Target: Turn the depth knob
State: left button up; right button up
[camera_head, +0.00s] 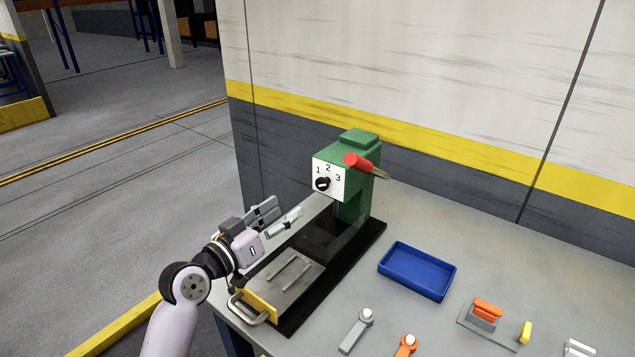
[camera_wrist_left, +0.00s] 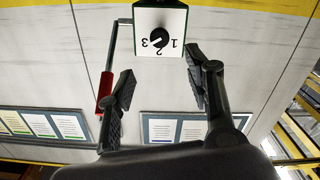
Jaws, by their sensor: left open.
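The depth knob (camera_head: 322,184) is a small black dial with a white mark on a white plate (camera_head: 330,191) marked 1, 2 and 3, on the front of a green machine head (camera_head: 355,199). In the left wrist view the knob (camera_wrist_left: 159,38) appears upside down at the top; its white mark lies slanted, and I cannot be sure which number it points to. My left gripper (camera_head: 277,217) is open and empty, in front of and apart from the knob. In the left wrist view its fingers (camera_wrist_left: 159,84) are spread below the knob. My right gripper is not in view.
A red-handled lever (camera_head: 358,162) sticks out beside the plate. A plate with a handle (camera_head: 286,279) sits on the black base below. A blue tray (camera_head: 449,288) and several small parts, including an orange-topped one (camera_head: 405,343), lie on the grey bench to the right.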

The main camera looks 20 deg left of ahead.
aim_at(320, 185)
pick_arm(q)
jog(key=p+x, duration=0.2)
jog(key=x, duration=0.9)
jog(key=shift+w+f, duration=0.1)
jog(key=shift+w, duration=0.1)
jog(key=shift+w+d, duration=0.2)
jog(key=shift+w, duration=0.15)
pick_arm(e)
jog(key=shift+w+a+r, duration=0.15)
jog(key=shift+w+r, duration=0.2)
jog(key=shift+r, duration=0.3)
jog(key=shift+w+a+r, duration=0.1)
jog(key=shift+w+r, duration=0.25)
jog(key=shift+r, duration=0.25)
pick_arm(q)
grip_shut()
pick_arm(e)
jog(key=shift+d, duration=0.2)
